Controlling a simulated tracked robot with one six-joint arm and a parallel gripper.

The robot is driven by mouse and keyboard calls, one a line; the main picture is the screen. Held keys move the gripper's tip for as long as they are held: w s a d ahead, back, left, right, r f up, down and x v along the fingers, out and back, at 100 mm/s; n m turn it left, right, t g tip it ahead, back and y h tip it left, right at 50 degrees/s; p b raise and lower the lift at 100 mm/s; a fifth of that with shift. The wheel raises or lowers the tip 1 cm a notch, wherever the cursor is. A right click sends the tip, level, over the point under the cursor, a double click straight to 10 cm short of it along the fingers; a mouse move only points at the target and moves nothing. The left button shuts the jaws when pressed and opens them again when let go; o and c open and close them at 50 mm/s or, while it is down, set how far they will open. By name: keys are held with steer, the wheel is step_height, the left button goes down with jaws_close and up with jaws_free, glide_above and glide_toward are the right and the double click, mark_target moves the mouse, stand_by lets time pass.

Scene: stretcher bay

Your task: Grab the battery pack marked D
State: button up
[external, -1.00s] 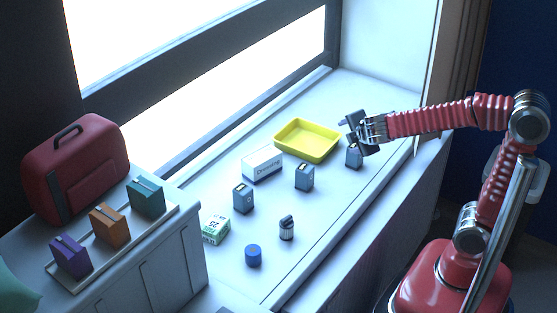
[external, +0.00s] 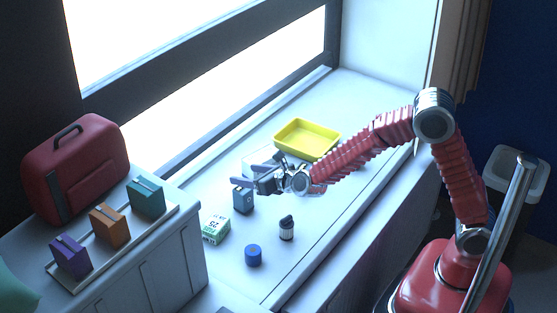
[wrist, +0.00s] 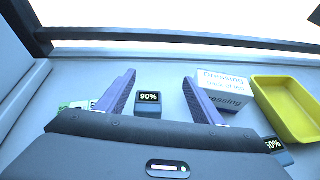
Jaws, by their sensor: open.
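A blue-grey battery pack (external: 243,201) stands on the white counter, just below my gripper (external: 254,178) in the external view. In the wrist view this pack (wrist: 148,103) shows a "90%" display and lies between the two purple-grey fingers, nearer the left one. My gripper (wrist: 158,78) is open and empty. A second pack (wrist: 279,152) with a "60%" display is partly cut off by my gripper body at the right. I cannot read a letter mark on any pack.
A white dressing box (wrist: 223,82) stands right of the fingers, with a yellow tray (external: 307,139) beyond. A green-white box (external: 216,229), a blue cylinder (external: 253,255) and a dark-capped bottle (external: 287,229) stand nearer. A red case (external: 75,168) is on the left cabinet.

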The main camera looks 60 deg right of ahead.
mark_target(249, 198)
steer(key=shift+w+a+f+n+y, duration=0.2)
steer(key=shift+a+f+n+y, duration=0.1)
steer(key=shift+a+f+n, duration=0.45)
steer(key=shift+r, duration=0.2)
steer(key=shift+m, duration=0.25)
steer(key=shift+f, duration=2.95)
steer(key=shift+f, duration=0.1)
steer(key=shift+f, duration=0.3)
steer(key=shift+w+f, duration=0.15)
steer(key=shift+f, duration=0.15)
steer(key=shift+x, duration=2.3)
